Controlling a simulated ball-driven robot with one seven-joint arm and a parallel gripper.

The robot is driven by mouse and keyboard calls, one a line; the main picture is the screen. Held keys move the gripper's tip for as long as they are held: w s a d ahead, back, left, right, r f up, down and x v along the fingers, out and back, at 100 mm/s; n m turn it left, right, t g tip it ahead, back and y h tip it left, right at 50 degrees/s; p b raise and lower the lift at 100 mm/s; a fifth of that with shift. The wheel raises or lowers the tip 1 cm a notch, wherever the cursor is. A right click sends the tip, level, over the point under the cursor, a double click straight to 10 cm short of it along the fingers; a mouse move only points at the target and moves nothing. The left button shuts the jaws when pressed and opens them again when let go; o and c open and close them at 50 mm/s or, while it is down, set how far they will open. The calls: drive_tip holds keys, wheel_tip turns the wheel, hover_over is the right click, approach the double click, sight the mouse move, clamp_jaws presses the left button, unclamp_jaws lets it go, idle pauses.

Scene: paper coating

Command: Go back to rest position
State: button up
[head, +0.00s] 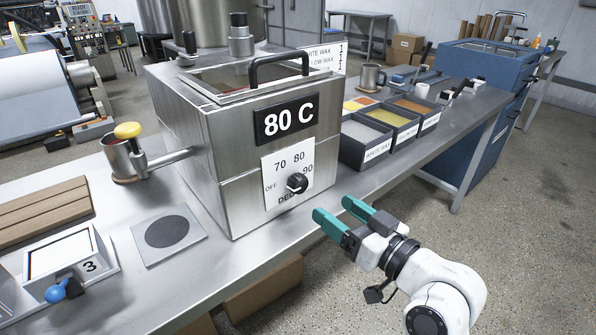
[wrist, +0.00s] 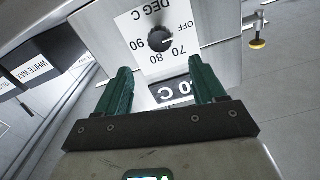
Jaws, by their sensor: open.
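My gripper (head: 337,214) has green fingers and is open and empty. In the head view it is in front of the steel wax tank (head: 240,150), past the table's front edge, apart from the tank. The temperature knob (head: 297,183) on the tank's front is black, with a dial reading OFF, 70, 80, 90; it points near 90. A sign (head: 287,118) above it reads 80 C. In the wrist view my gripper (wrist: 160,88) faces the tank front, with the knob (wrist: 160,38) beyond and between the fingers, upside down in the picture.
Wax bins (head: 380,132) stand right of the tank on the steel table (head: 150,285). A steel cup with a yellow-knobbed valve (head: 128,148) is at its left. A box marked 3 (head: 70,262) and a grey plate (head: 168,236) lie at front left. The floor right of the table is clear.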

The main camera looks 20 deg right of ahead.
drive_tip(key=s+f+g+h+p, duration=0.3)
drive_tip(key=s+f+g+p, duration=0.3)
drive_tip(key=s+f+g, duration=0.5)
drive_tip(key=s+d+f+m+g+h+p, duration=0.1)
drive_tip(key=s+f, duration=0.3)
drive_tip(key=s, duration=0.4)
drive_tip(key=s+d+f+m+g+h+p, duration=0.1)
drive_tip(key=s+d+f+g+p, duration=0.1)
drive_tip(key=s, duration=0.7)
wheel_tip(320, 180, down, 3)
drive_tip(key=shift+s+d+r+g+h, duration=0.25)
drive_tip(key=shift+d+g+h, duration=0.15)
drive_tip(key=shift+d+g, duration=0.55)
drive_tip(key=shift+a, duration=0.2)
